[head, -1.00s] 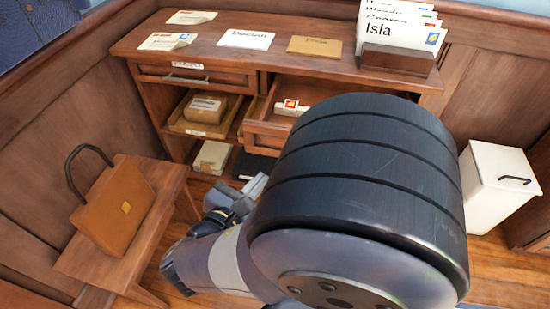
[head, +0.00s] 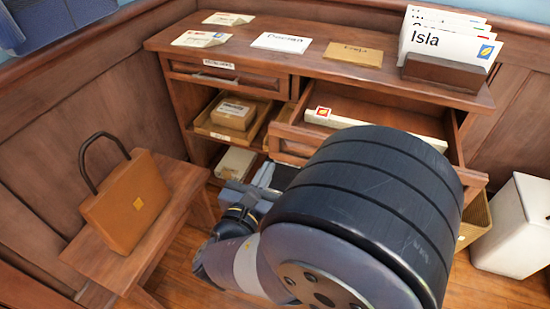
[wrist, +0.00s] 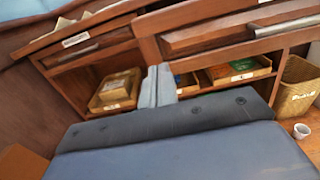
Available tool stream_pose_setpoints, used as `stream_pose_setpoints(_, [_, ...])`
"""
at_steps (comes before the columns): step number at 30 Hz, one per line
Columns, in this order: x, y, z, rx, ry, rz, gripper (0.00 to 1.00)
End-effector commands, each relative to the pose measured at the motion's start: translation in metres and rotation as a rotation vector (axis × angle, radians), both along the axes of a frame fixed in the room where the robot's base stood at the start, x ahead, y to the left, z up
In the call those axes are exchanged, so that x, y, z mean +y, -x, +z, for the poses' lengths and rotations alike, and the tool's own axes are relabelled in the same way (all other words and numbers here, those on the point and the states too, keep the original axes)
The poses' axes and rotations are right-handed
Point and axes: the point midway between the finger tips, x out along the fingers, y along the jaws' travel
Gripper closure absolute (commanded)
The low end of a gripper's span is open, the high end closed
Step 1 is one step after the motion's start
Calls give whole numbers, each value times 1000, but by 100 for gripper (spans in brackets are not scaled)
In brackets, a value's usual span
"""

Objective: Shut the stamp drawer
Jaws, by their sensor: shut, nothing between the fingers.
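The stamp drawer (head: 291,146) stands open on the right side of the wooden desk in the head view. A long white box with a stamp picture (head: 375,122) lies inside it. My arm hides much of the drawer front in that view. In the wrist view the drawer front (wrist: 212,35) with its bar handle crosses the upper right. My gripper (wrist: 158,84) is shut and empty. Its fingertips appear just below the drawer front's left end in the wrist view; I cannot tell whether they touch. The fingers also show in the head view (head: 262,180), beside the drawer's left side.
A shut drawer (head: 225,77) is to the left, above a shelf tray with a parcel (head: 233,114). Envelopes and a letter holder (head: 445,72) are on the desk top. A bag (head: 128,205) sits on a bench. A basket (wrist: 298,88) and white bin (head: 512,225) stand right.

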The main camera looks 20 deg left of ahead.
Motion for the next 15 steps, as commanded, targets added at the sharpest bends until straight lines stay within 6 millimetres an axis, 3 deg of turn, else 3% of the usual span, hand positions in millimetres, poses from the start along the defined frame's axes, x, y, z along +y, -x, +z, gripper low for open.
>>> stream_pose_setpoints(6, [-4,-34,-2,-1,-1,-4,100])
stream_pose_setpoints(15, [-5,-53,0,-1,-1,-1,100])
